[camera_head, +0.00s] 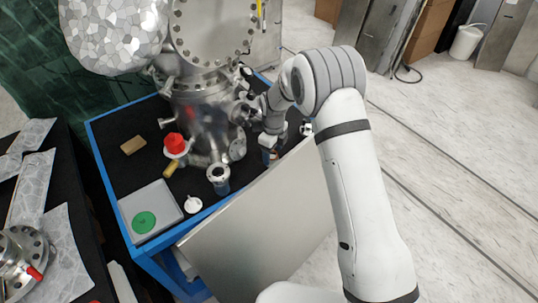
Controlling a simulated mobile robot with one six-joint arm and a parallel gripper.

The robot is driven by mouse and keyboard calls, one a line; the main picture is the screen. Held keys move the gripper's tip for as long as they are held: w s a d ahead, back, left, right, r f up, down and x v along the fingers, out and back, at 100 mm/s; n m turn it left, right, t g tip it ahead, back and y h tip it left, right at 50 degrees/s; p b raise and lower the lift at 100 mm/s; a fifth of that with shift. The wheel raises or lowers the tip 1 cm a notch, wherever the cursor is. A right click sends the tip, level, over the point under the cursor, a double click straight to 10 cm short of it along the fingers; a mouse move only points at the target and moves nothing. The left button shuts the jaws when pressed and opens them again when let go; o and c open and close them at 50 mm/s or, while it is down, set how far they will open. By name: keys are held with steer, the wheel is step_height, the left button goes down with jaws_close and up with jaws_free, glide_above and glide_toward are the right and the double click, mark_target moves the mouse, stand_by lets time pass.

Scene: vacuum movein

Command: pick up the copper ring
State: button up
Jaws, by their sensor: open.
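My white arm reaches up from the lower right and bends down over the right edge of the blue-framed table (108,205). My gripper (270,151) is at its end, small and dark in this view, just right of the steel vacuum chamber (203,110). It is open. A small brownish spot shows by the fingertips, too small to tell what it is. I cannot make out the copper ring with certainty.
On the black tabletop are a grey tray (168,198) with a green disc (144,222), a red-capped part (175,143), a tan block (132,145) and a white piece (193,204). A large pale panel (255,225) leans at the table's front.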

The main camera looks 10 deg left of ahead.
steer(key=c, duration=0.9)
steer(key=shift+c, duration=0.2)
steer(key=shift+r, duration=0.1)
